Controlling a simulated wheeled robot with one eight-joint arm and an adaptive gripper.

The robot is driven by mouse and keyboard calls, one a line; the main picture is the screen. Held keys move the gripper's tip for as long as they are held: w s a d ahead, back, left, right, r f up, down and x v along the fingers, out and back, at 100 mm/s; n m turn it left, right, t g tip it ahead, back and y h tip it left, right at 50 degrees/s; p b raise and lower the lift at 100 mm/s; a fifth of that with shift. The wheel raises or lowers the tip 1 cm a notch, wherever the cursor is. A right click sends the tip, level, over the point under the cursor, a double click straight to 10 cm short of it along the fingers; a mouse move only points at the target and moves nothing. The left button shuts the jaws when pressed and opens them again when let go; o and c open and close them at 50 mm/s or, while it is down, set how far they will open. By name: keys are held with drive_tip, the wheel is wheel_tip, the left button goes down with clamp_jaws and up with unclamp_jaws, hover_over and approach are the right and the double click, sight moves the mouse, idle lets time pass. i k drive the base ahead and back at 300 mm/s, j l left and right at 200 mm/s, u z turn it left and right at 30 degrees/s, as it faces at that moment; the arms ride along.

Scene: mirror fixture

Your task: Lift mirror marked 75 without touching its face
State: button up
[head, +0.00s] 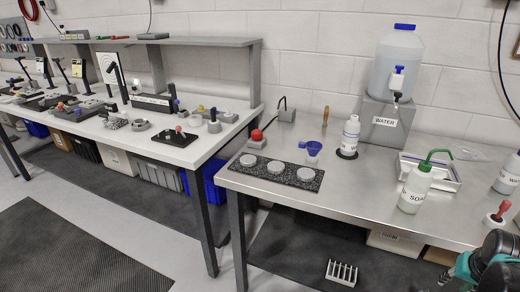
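I cannot make out a mirror marked 75; no such number is legible in the head view. Several small fixtures stand on the white bench (205,150) to the left, too small to identify. My gripper is not in view; only teal and dark parts of what looks like my arm show at the lower right.
The steel bench (350,195) holds a red button (256,136), blue funnel (313,148), white bottle (350,132), green-capped soap bottle (416,187), white tray (447,184) and a water jug (398,62) on a stand. A floor gap separates the benches. Bare steel lies along the front.

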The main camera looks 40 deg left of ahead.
sight(248, 161)
drive_tip(key=j+z, duration=0.1)
drive_tip(key=j, duration=0.35)
drive_tip(key=k+j+z, duration=0.1)
drive_tip(key=j, duration=0.35)
drive_tip(key=k+j+z, duration=0.1)
drive_tip(key=j, duration=0.3)
drive_tip(key=k+j+z, duration=0.1)
drive_tip(key=j, duration=0.35)
drive_tip(key=k+j+z, duration=0.1)
drive_tip(key=j, duration=0.3)
drive_tip(key=k+j+z, duration=0.1)
drive_tip(key=k+j, duration=0.15)
drive_tip(key=j, duration=0.15)
drive_tip(key=k+j, duration=0.15)
drive_tip(key=j, duration=0.25)
drive_tip(key=k+j, duration=0.15)
drive_tip(key=j, duration=0.2)
drive_tip(key=k+j, duration=0.15)
drive_tip(key=j, duration=0.25)
drive_tip(key=k+j, duration=0.15)
drive_tip(key=j, duration=0.25)
